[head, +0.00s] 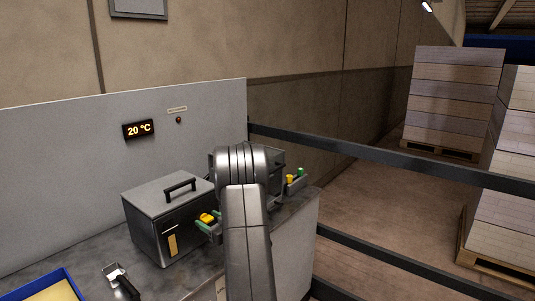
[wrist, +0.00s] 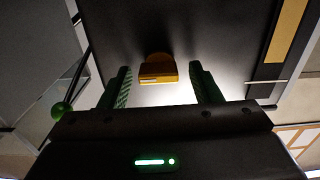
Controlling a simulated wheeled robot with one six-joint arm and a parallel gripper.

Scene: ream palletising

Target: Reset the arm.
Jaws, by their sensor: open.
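My gripper (head: 208,226) is at the right side of a grey metal box (head: 160,228) with a dark lid handle. In the wrist view its two green-padded fingers (wrist: 161,88) stand apart. A yellow-orange knob or latch (wrist: 157,68) shows between them, in front of a dark surface. It also shows as a yellow piece near the fingers in the head view (head: 207,217). A gap shows on each side of it; I cannot tell whether anything touches. My arm hides part of the counter behind it.
The grey counter (head: 82,266) carries a blue tray (head: 73,280) and a black-handled tool (head: 122,284). Behind my arm is another dark unit with yellow and green knobs (head: 295,177). Dark rails (head: 400,162) separate the counter from pallet stacks (head: 452,95). A display (head: 138,129) reads 20 °C.

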